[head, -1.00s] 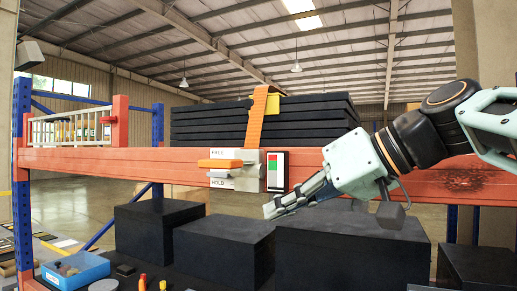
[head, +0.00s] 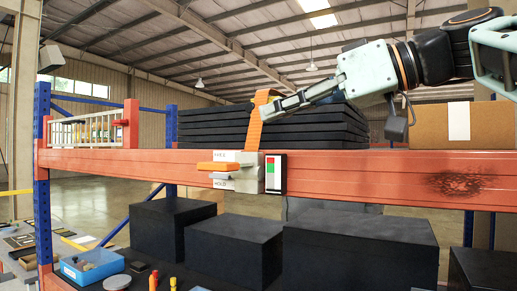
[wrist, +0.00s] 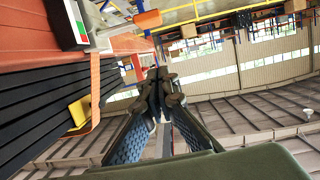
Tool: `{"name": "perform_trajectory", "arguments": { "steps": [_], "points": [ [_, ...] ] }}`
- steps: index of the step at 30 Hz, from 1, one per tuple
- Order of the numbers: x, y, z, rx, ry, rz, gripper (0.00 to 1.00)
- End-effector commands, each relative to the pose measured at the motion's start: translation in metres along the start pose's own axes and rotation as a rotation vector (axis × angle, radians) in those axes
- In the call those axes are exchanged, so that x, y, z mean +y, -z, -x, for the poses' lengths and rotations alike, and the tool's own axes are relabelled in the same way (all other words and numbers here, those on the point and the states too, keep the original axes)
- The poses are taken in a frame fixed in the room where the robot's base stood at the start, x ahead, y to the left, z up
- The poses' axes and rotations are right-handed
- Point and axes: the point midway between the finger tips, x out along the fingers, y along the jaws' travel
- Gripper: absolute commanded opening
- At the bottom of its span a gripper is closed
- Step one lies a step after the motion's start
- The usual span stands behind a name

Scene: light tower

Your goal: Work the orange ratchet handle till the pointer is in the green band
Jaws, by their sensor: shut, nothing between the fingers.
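The orange ratchet handle (head: 217,166) sticks out to the left, roughly level, from the pale ratchet body (head: 249,173) on the beam front. It also shows at the top of the wrist view (wrist: 148,19). The gauge (head: 276,174) right of the body has a red patch above a green band (head: 269,181). I cannot make out the pointer. An orange strap (head: 254,130) rises from the ratchet over the dark stack. My gripper (head: 266,114) is shut and empty, its tips by the strap above the ratchet, apart from the handle; I cannot tell whether they touch the strap.
The orange beam (head: 360,172) runs across the shelf. Dark slabs (head: 215,125) are stacked on it, with a cardboard box (head: 475,126) at right. A white rail (head: 85,133) stands at left. Black boxes (head: 235,246) and a blue bin (head: 92,268) lie below. Space before the handle looks clear.

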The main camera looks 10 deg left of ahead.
Motion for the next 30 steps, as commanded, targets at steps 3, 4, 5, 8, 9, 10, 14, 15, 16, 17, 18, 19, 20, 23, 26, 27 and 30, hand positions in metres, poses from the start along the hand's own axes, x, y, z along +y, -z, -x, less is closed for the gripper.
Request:
{"name": "perform_trajectory", "arguments": {
  "steps": [3, 4, 5, 8, 9, 10, 14, 15, 16, 17, 18, 19, 20, 23, 26, 27, 30],
  "points": [
    [0.0, -0.001, -0.006, -0.001, 0.002, -0.001, 0.0],
    [-0.001, -0.001, -0.009, -0.002, 0.003, -0.001, 0.0],
    [-0.001, -0.001, -0.012, -0.002, 0.003, -0.001, 0.0],
    [-0.001, -0.001, -0.029, -0.002, 0.004, -0.001, 0.0],
    [-0.001, -0.001, -0.037, -0.002, 0.005, -0.002, 0.0],
    [-0.001, -0.001, -0.044, -0.003, 0.005, -0.002, 0.0],
    [-0.001, 0.0, -0.072, -0.002, 0.004, -0.002, 0.0],
    [-0.002, 0.0, -0.081, -0.003, 0.005, -0.001, 0.0],
    [-0.001, 0.0, -0.087, -0.003, 0.004, -0.002, 0.0],
    [-0.001, 0.0, -0.094, -0.003, 0.005, -0.002, 0.0],
    [-0.001, 0.0, -0.103, -0.003, 0.004, -0.002, 0.0],
    [-0.001, -0.004, -0.103, -0.001, 0.002, -0.003, 0.0],
    [-0.001, -0.01, -0.103, 0.001, 0.002, -0.004, 0.0],
    [-0.001, -0.022, -0.105, 0.0, 0.002, -0.003, 0.0],
    [-0.001, -0.03, -0.107, 0.001, 0.002, -0.004, 0.0],
    [0.0, -0.033, -0.108, 0.001, 0.001, -0.003, 0.0],
    [0.0, -0.038, -0.109, -0.001, 0.001, -0.002, 0.0]
  ]
}}
